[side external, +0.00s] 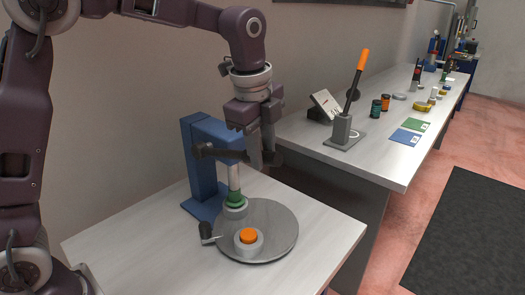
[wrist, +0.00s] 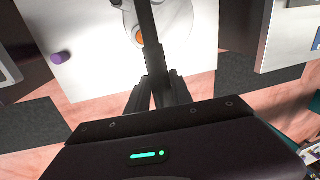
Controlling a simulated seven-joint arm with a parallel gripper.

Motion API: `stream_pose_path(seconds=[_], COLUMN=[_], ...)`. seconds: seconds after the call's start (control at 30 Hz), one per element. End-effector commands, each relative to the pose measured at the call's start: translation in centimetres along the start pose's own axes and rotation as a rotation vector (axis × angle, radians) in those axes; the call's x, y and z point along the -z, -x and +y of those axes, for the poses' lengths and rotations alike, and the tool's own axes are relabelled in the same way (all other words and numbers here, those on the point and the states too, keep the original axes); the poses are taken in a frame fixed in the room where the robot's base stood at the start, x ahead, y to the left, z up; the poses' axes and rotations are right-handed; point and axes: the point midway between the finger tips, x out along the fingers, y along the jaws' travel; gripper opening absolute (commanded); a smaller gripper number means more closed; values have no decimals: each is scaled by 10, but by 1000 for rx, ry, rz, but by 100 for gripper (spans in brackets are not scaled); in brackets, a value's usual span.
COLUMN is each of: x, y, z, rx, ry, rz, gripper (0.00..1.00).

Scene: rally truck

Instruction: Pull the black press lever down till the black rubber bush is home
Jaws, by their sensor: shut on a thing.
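The blue press (side external: 203,150) stands on the near white table. Its black lever (side external: 218,152) sticks out roughly level towards my gripper (side external: 268,158), which is shut on the lever's outer end. In the wrist view the lever (wrist: 147,22) runs down the picture to between my fingers (wrist: 155,95). Under the press head, a silver ram (side external: 234,177) reaches down to a green piece (side external: 235,198) in a grey seat. I cannot make out a black rubber bush in either view; the ram or seat may hide it.
A round grey plate (side external: 275,221) carries an orange piece (side external: 248,236) in a grey holder, with a small black crank (side external: 207,232) beside it. A long bench (side external: 380,168) on the right holds an orange-handled lever (side external: 357,75) and small parts. The near table's front is clear.

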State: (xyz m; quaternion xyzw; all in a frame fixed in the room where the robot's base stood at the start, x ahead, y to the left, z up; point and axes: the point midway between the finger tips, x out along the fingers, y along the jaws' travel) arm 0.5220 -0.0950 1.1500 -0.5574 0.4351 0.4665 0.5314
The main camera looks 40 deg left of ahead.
Motion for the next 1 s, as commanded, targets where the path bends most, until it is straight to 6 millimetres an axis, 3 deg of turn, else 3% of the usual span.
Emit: stream_pose_path(seconds=[0.5,0.53,0.63,0.9,1.0], x=[5,5,4,4,5], y=[-11,-11,-11,-11,-1], z=[2,2,2,2,2], rx=[3,3,3,3,6], ry=[-11,-11,-11,-10,-10], rz=[-51,-51,-51,-51,-50], gripper=[0,31,49,49,49])
